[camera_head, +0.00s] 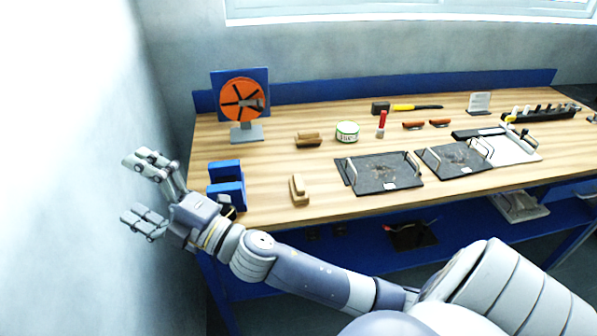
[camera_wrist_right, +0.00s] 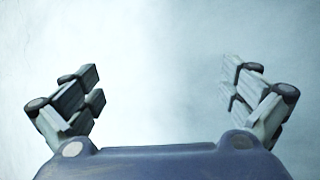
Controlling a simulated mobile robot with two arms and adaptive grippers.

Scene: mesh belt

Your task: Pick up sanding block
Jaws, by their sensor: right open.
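Two tan wooden blocks on the workbench (camera_head: 255,170) look like sanding blocks. One block (camera_head: 298,190) lies near the front edge, right of a blue vise-like stand. The other block (camera_head: 308,139) lies farther back, with a dark underside. I cannot tell for sure which is the sanding block. My right gripper (camera_head: 128,190) is open and empty, off the bench's left end and beside the wall, with its fingers pointing left. In the right wrist view its spread fingers (camera_wrist_right: 160,85) face only the pale wall. My left gripper is not in view.
The blue stand (camera_head: 226,186) stands at the bench's left front corner, close to my right wrist. An orange disc on a stand (camera_head: 242,103), a round tin (camera_head: 346,132) and black trays with wire handles (camera_head: 383,174) are also on the bench. Bare wood surrounds the blocks.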

